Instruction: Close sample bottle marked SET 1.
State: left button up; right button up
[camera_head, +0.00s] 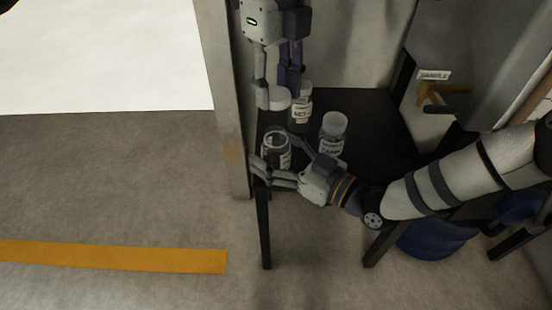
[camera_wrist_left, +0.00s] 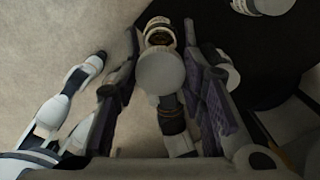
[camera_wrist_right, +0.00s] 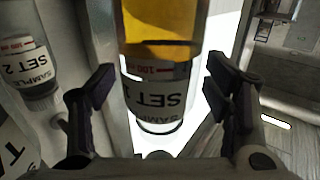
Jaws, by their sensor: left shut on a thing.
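The SET 1 bottle (camera_wrist_right: 155,85) holds amber liquid, and its label shows in the right wrist view. In the head view the open-topped bottle (camera_head: 277,142) stands at the near left corner of the black table. My right gripper (camera_head: 282,165) is around it, one finger on each side, with small gaps showing in the right wrist view. My left gripper (camera_head: 276,92) is shut on a pale round cap (camera_head: 279,99), held above the bottle and apart from it. The cap (camera_wrist_left: 160,71) partly covers the view of the bottle mouth (camera_wrist_left: 158,30) in the left wrist view.
The SET 2 bottle (camera_head: 301,106) stands behind, close to the held cap. A third labelled bottle (camera_head: 333,130) stands to the right. The black table (camera_head: 377,125) has free room at its right. A grey post (camera_head: 226,110) rises close by on the left. A tagged valve (camera_head: 436,92) is on the right.

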grip_shut()
pick_arm(q)
jog(key=shift+f, duration=2.5)
jog(key=shift+f, duration=0.9)
jog(key=shift+f, duration=0.6)
